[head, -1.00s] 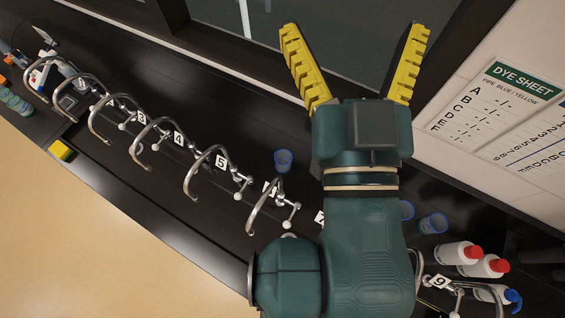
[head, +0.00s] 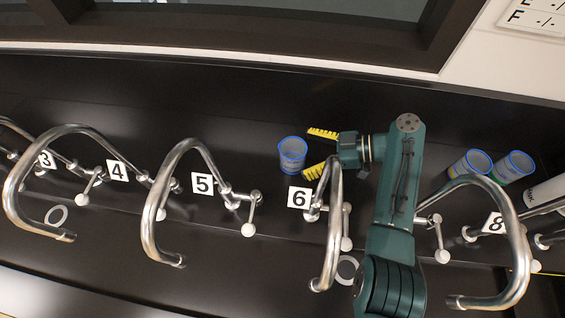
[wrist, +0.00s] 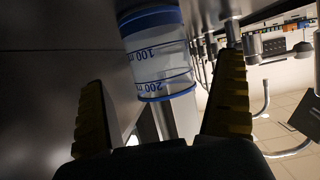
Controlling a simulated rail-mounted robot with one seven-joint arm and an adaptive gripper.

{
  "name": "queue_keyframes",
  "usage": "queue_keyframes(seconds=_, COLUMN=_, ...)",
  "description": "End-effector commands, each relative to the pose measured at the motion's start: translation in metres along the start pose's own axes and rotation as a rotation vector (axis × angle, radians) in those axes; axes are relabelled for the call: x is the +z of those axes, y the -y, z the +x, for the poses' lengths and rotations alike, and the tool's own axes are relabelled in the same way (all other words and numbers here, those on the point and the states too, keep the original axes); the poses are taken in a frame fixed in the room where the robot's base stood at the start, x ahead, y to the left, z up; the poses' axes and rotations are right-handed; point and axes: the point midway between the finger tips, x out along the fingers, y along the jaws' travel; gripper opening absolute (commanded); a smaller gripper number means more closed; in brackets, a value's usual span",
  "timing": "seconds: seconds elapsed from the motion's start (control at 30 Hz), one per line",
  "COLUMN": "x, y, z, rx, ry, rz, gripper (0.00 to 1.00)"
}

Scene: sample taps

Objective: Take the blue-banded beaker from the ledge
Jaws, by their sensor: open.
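The blue-banded beaker (head: 292,156) is clear, with a blue rim, and stands on the dark ledge behind the taps, left of tap 6. In the wrist view the beaker (wrist: 160,62) shows blue volume marks and lies ahead of the fingers, roughly between their lines. My gripper (head: 309,152) is open and points left, its yellow fingertips close to the beaker's right side. It also shows in the wrist view (wrist: 165,85). I see no finger closed on the beaker, and cannot tell whether one touches it.
Tap 6 (head: 333,225) curves up just in front of my gripper. Tap 5 (head: 152,215) stands to the left. Two more blue-rimmed beakers (head: 470,165) (head: 516,166) stand at the right, near tap 8 (head: 520,245). The ledge left of the beaker is clear.

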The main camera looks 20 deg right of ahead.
Motion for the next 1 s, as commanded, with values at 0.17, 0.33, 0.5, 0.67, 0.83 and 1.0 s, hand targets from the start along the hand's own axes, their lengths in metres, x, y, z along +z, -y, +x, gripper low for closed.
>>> queue_keyframes(seconds=0.17, x=-0.002, y=0.001, z=0.026, rx=-0.004, ry=0.002, rz=0.002, gripper=1.00)
queue_keyframes(seconds=0.33, x=-0.001, y=0.000, z=0.045, rx=-0.001, ry=0.004, rz=0.003, gripper=1.00)
queue_keyframes(seconds=0.5, x=-0.001, y=0.000, z=0.046, rx=0.001, ry=0.004, rz=0.004, gripper=1.00)
queue_keyframes(seconds=0.67, x=-0.001, y=0.000, z=0.046, rx=0.001, ry=0.004, rz=0.004, gripper=0.75)
queue_keyframes(seconds=0.83, x=-0.001, y=0.000, z=0.046, rx=0.001, ry=0.004, rz=0.004, gripper=0.43)
queue_keyframes(seconds=1.0, x=-0.001, y=0.000, z=0.046, rx=0.001, ry=0.004, rz=0.004, gripper=0.40)
